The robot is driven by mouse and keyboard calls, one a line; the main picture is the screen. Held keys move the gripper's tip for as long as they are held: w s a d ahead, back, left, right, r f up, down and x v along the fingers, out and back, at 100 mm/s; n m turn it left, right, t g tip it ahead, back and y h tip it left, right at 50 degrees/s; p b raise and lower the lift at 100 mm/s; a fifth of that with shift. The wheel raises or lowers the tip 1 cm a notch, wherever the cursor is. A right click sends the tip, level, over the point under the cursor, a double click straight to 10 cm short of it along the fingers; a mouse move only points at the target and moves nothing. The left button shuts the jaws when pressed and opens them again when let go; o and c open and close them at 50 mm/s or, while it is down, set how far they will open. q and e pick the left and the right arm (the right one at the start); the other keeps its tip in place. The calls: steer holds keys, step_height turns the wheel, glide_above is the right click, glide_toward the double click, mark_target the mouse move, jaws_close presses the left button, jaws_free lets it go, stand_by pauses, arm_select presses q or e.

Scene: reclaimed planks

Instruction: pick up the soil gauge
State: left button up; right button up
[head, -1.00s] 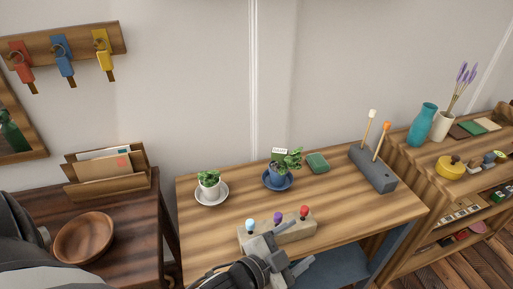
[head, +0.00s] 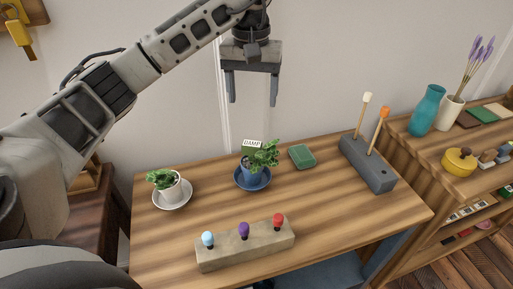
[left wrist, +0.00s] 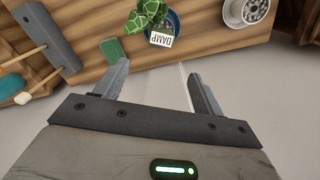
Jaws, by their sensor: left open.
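The soil gauge (head: 252,146) shows as a white tag marked DAMP, standing in a blue pot (head: 252,173) beside a leafy green plant (head: 267,153). Its lower part is hidden by the pot and leaves. In the left wrist view the gauge's tag (left wrist: 161,40) shows at the top, just beyond my fingertips, with the plant next to it. My left gripper (head: 252,103) is open and empty, fingers pointing down, high above the back of the table over the gauge. My right gripper is not in view.
A white potted plant (head: 171,190) stands on a saucer to the left. A block with several coloured knobs (head: 246,245) lies in front. A green pad (head: 302,156) and a grey holder with two sticks (head: 368,165) are on the right. The wall (head: 320,60) is close behind.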

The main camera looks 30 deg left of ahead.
mark_target(252, 142)
arm_select(q)
step_height(252, 142, down, 10)
steer(key=shift+s+r, duration=0.1)
steer(key=f, duration=0.4)
steer(key=shift+s+d+f+p, duration=0.15)
steer(key=shift+s+f+p, duration=0.1)
steer(key=shift+f+p, duration=0.15)
steer(key=shift+f, duration=0.45)
steer(key=c, duration=1.1)
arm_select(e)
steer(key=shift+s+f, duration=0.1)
arm_select(q)
steer(key=shift+c, duration=0.2)
